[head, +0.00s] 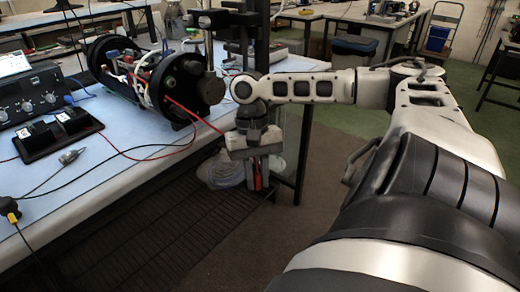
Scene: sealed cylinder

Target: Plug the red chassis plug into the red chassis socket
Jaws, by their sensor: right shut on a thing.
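My right gripper (236,143) is at the table's right edge, below my wrist and to the right of the black cylinder (179,88). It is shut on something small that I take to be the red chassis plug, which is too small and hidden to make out. A red lead (195,115) runs from the cylinder's near end to the gripper. The cylinder lies on its side, with wiring and boards showing between its end rings. I cannot make out the red chassis socket. My left gripper is not in view.
The blue-topped table (120,178) carries a black instrument with knobs (33,98), a black double holder (57,132) and a probe (70,157). Red and black leads cross the tabletop. A dark upright post (305,130) stands close behind my right gripper. Floor lies open to its right.

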